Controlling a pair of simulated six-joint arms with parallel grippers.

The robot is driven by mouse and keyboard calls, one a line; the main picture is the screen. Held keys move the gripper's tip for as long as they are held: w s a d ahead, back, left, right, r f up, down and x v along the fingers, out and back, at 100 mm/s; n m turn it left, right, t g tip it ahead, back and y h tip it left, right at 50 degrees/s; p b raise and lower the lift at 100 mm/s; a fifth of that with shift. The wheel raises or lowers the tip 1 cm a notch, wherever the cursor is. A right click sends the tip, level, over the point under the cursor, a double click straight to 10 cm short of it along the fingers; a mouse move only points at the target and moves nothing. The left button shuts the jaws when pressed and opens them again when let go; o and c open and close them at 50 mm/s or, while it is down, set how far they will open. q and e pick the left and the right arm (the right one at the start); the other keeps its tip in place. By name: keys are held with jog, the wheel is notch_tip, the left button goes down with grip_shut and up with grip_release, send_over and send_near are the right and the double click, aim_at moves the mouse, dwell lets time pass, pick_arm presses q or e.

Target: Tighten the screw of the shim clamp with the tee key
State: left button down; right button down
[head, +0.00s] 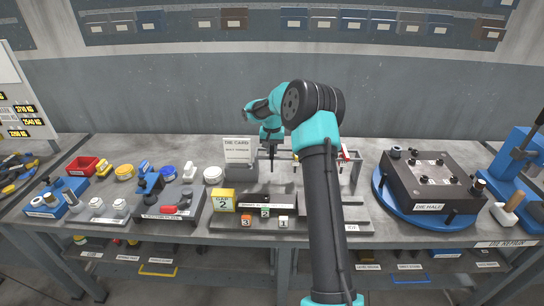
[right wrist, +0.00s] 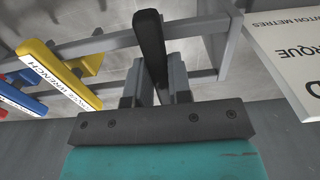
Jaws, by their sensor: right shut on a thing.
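My right gripper (head: 272,152) is at the tool rack (head: 355,172) at the back middle of the bench. In the right wrist view its fingers (right wrist: 156,88) are shut on a black handle (right wrist: 149,40), which looks like the tee key's. The handle is still at the rack's rail; its lower part is hidden. I cannot make out the shim clamp or its screw for certain. My left gripper is not in view.
Yellow (right wrist: 60,75) and blue (right wrist: 20,98) tool handles hang beside the held one. A die card (head: 237,150) stands left of the gripper. The die half (head: 428,207) sits at right on a blue turntable (head: 385,200).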

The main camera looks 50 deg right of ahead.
notch_tip(320, 180, up, 12)
dwell(1.9)
dwell(0.3)
jog(key=w+a+r+n, duration=0.1)
jog(key=w+a+n, duration=0.15)
jog(key=a, duration=1.35)
jog(key=w+a+r+n, duration=0.15)
jog(key=a+n, duration=0.25)
jog(key=a, duration=1.3)
jog(key=s+a+r+n, duration=0.1)
jog(key=s+a+n, duration=0.2)
jog(key=a, duration=0.9)
jog(key=shift+s, duration=0.85)
jog(key=shift+d+r, duration=0.1)
jog(key=shift+d, duration=0.05)
